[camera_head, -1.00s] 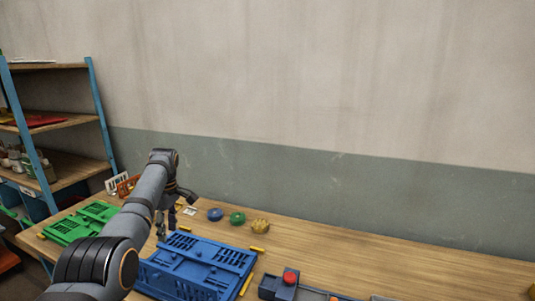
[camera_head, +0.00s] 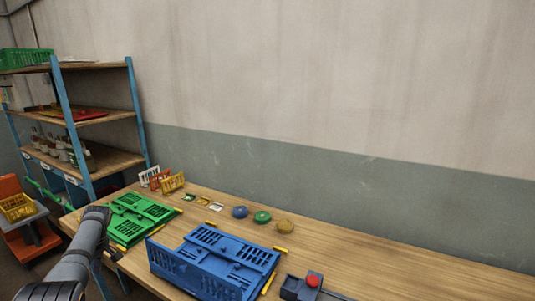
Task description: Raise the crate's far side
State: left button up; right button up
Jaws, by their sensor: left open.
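The blue crate (camera_head: 190,269) is on the wooden table, right of centre-left. Its slotted near side faces me and appears upright. Behind it, grid-patterned panels (camera_head: 235,249) lie low, and the far edge is not standing up. My left arm comes in from the lower left. My left gripper (camera_head: 114,254) hangs small and dark below the wrist, near the green crate's near edge. It is open, apart from the blue crate and to its left. My right gripper is not in view.
A flat green folded crate (camera_head: 138,217) lies left of the blue one. Behind are small racks (camera_head: 172,182), coloured discs (camera_head: 262,217) and yellow bars (camera_head: 281,250). A box with a red button (camera_head: 312,281) stands at right. Shelves (camera_head: 95,160) are at left.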

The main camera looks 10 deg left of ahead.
pick_arm(q)
jog(key=s+a+f+m+t+y, duration=0.15)
jog(key=s+f+m, duration=0.35)
jog(key=s+f, duration=0.5)
jog(key=s+a+f+m+y, duration=0.1)
jog(key=s+a+f+m, duration=0.35)
jog(key=f, duration=1.05)
jog(key=s+d+f+m+t, duration=0.15)
jog(key=s+f+m, duration=0.4)
jog(key=s, duration=0.75)
jog(key=s+d+f+m, duration=0.3)
jog(key=s+f+m, duration=0.25)
jog(key=s, duration=0.75)
jog(key=s+d+f+h, duration=0.1)
jog(key=d+f, duration=0.3)
jog(key=d, duration=0.8)
jog(key=s+d+f+n+h, duration=0.1)
jog(key=d+f, duration=0.4)
jog(key=d, duration=0.7)
jog(key=s+d+f+n+h, duration=0.1)
jog(key=d+f+h, duration=0.2)
jog(key=d, duration=0.9)
jog(key=shift+d+f+h, duration=0.25)
jog(key=shift+f+h, duration=0.1)
jog(key=shift+f, duration=0.3)
